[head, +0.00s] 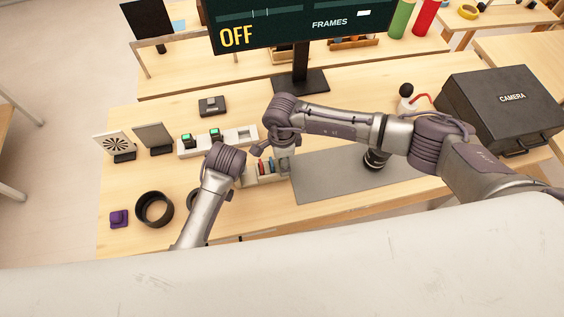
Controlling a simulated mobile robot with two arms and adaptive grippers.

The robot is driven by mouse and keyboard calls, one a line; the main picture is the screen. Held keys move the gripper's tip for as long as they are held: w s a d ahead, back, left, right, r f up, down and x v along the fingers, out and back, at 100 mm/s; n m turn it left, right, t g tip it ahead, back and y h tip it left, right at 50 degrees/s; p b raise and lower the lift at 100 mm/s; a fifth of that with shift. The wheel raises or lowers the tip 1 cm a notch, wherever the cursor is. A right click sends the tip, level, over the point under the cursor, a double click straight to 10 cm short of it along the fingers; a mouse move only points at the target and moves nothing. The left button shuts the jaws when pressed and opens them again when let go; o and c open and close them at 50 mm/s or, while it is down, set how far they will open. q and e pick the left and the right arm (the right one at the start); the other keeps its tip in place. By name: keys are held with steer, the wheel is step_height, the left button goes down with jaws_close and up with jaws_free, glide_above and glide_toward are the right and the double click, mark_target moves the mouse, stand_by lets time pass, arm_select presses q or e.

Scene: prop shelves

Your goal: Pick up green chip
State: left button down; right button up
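Two dark pieces with bright green faces, one left (187,138) and one right (215,133), stand in a long white slotted rack (237,140) on the table; I cannot tell whether either is the green chip. My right gripper (284,158) points down at the right end of a smaller tray (250,181) that holds small coloured pieces. My own wrist covers much of it, and its fingertips are not clear. My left arm reaches up from the bottom, with its wrist just left of the small tray; its gripper is hidden behind the wrist.
A grey mat (330,187) lies right of the small tray, with a dark lens (376,159) at its edge. A black camera case (502,108) stands at the right. A dark ring (154,209) and a purple block (119,218) lie at the front left. A monitor (300,22) stands behind.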

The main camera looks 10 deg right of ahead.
steer(key=c, duration=0.9)
steer(key=shift+c, duration=0.2)
step_height(320, 180, up, 10)
steer(key=shift+r, duration=0.1)
arm_select(q)
steer(key=c, duration=1)
jaws_free()
steer(key=v, duration=1.2)
